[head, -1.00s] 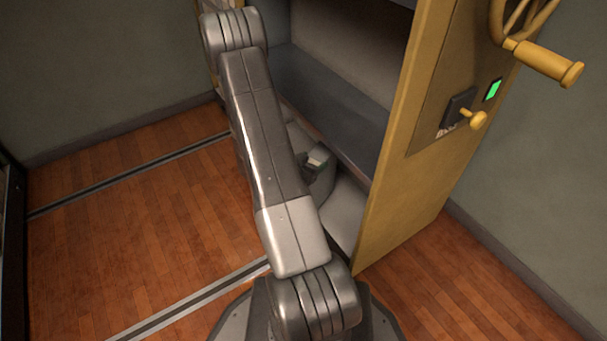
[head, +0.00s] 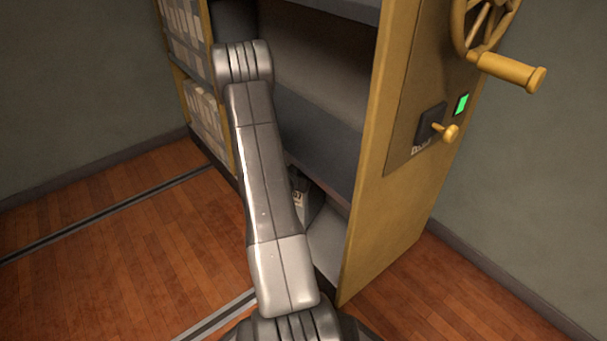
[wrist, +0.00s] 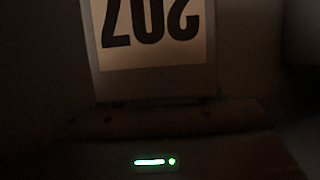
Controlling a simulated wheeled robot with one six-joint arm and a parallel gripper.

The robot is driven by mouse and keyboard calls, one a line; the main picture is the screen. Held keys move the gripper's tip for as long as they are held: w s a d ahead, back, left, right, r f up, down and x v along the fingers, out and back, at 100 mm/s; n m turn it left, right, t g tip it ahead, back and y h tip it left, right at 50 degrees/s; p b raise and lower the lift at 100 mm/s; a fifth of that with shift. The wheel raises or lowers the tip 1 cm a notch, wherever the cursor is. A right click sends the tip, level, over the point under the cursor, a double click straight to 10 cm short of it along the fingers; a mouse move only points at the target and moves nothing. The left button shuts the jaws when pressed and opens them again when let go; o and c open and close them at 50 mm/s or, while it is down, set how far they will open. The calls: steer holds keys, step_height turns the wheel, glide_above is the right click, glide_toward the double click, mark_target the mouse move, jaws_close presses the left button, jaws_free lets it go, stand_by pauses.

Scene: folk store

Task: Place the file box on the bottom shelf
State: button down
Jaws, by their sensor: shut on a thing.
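The file box (wrist: 155,83) fills the top middle of the wrist view, grey with a white label reading 207 upside down. My gripper (wrist: 155,108) is shut on it at its near edge; the fingers are dark and hard to make out. In the head view a small part of the box (head: 308,206) shows to the right of my arm, inside the lowest bay of the yellow-sided shelving unit. The bottom shelf (head: 328,245) is a pale grey board, bare at its right end. My arm hides most of the box, so I cannot tell whether it touches the shelf.
The unit's yellow end panel (head: 375,190) stands close to the right, with a handwheel (head: 488,30) and a small lever (head: 445,131). A grey middle shelf (head: 315,140) lies above the bottom bay. White files (head: 205,118) fill a neighbouring unit at left. Floor rails cross the open wooden floor.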

steer(key=shift+f+b, duration=0.65)
steer(key=shift+f, duration=0.6)
steer(key=shift+c, duration=2)
jaws_free()
steer(key=shift+f, duration=0.15)
steer(key=p+v, duration=0.4)
steer(key=v, duration=0.8)
